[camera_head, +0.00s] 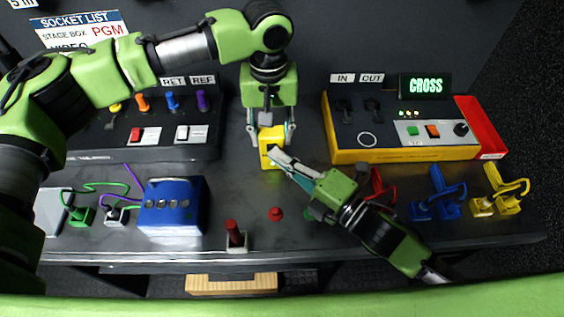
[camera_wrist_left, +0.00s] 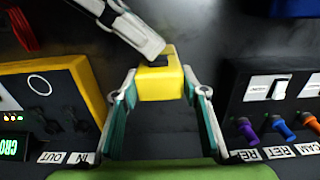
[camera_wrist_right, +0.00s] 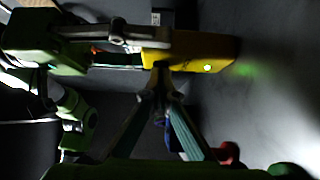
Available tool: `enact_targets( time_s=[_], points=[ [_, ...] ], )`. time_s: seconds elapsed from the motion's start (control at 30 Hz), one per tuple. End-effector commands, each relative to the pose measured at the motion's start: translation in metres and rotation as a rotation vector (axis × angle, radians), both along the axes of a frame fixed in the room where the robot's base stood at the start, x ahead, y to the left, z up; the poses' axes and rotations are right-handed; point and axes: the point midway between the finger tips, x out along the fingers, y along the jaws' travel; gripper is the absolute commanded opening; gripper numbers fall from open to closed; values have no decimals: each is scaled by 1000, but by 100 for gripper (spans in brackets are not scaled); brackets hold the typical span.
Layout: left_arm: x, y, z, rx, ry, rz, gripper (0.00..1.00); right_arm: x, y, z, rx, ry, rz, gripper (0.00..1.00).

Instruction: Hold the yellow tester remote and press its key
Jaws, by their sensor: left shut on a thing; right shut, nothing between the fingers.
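The yellow tester remote (camera_head: 271,147) is above the middle of the bench, held between the fingers of my left gripper (camera_head: 270,130). It also shows in the left wrist view (camera_wrist_left: 160,86), with a dark patch on its face, and in the right wrist view (camera_wrist_right: 195,50), where a small lit green-white spot shows on it. My left gripper (camera_wrist_left: 160,95) is shut on the remote. My right gripper (camera_head: 277,155) is shut and empty, its tips at the remote's dark face. They look touching or very close; the key itself is hidden behind the fingertips.
A yellow-edged console (camera_head: 395,155) with a lit CROSS display (camera_head: 425,86) stands at right. A dark panel (camera_head: 145,153) with coloured plugs and a blue box (camera_head: 172,205) are at left. A red-topped post (camera_head: 235,236) and coloured cables (camera_head: 500,190) are along the front.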

Motion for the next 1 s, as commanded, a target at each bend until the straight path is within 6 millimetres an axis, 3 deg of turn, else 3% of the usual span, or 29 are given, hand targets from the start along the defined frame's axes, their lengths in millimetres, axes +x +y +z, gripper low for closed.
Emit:
enact_targets(
  time_s=[0.03,0.27,0.57,1.0],
  points=[
    [-9,-4,-2,-3,21,-16,12,6,-5,0,-8,-1,-14,0],
    [-11,-5,-2,-1,23,-19,13,3,-5,-1,-9,0,-17,0],
    [-9,-4,-3,-1,22,-15,12,-41,-2,-2,-1,6,-6,0],
    [-7,-2,-3,1,17,-9,12,-87,-49,-2,-3,6,-4,0]
  ],
)
